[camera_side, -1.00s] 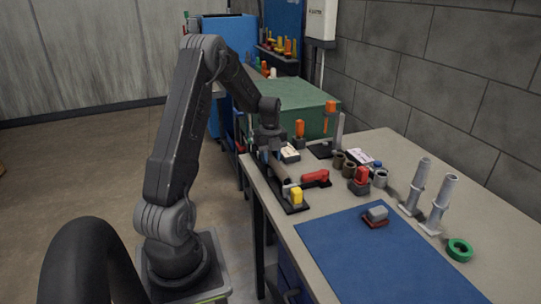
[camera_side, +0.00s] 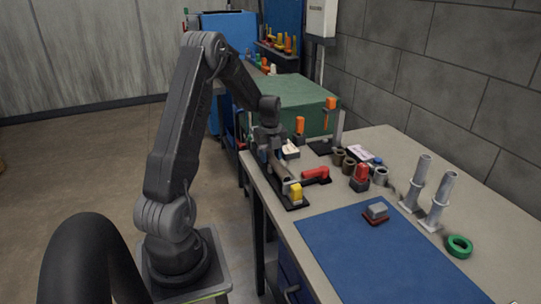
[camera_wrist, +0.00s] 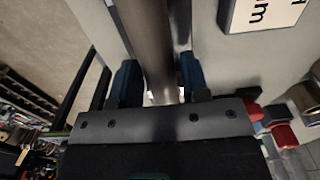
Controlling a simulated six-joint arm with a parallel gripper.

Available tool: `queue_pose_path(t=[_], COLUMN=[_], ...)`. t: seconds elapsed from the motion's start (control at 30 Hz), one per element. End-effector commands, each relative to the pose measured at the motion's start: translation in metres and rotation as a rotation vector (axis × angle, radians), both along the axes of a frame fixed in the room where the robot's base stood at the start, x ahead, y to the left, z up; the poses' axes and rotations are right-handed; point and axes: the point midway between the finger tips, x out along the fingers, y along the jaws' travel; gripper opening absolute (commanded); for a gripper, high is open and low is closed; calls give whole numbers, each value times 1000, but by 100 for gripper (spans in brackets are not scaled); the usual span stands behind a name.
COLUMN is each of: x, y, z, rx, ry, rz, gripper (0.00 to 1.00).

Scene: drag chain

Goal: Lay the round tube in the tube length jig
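The round tube (camera_wrist: 146,35) is a grey-brown metal cylinder. In the wrist view it runs between the two blue fingers of my gripper (camera_wrist: 162,82), which sit close against its sides. In the side view my gripper (camera_side: 268,155) is low over the tube length jig (camera_side: 297,206), a dark narrow base along the table's left edge. The tube lies low along the jig, partly hidden by my gripper; I cannot tell whether it is fully seated. A yellow block (camera_side: 296,192) stands at the jig's near end, with a red-handled clamp (camera_side: 316,175) beside it.
A blue mat (camera_side: 375,255) covers the near table, with a small grey-and-red block (camera_side: 376,211) on it. Two pale upright posts (camera_side: 438,200), a green ring (camera_side: 459,246), a red block (camera_side: 361,175) and several short brown and grey cylinders (camera_side: 348,165) stand to the right.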

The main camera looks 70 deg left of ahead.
Motion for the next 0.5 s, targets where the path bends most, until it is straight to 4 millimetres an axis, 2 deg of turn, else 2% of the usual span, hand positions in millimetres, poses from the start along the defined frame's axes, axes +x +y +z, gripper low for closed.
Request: queue_pose_path(t=[0.03,0.2,0.5], x=[0,0,0], y=[0,0,0], z=[0,0,4], rx=[0,0,0], ry=[0,0,0], rz=[0,0,0], gripper=[47,61,61])
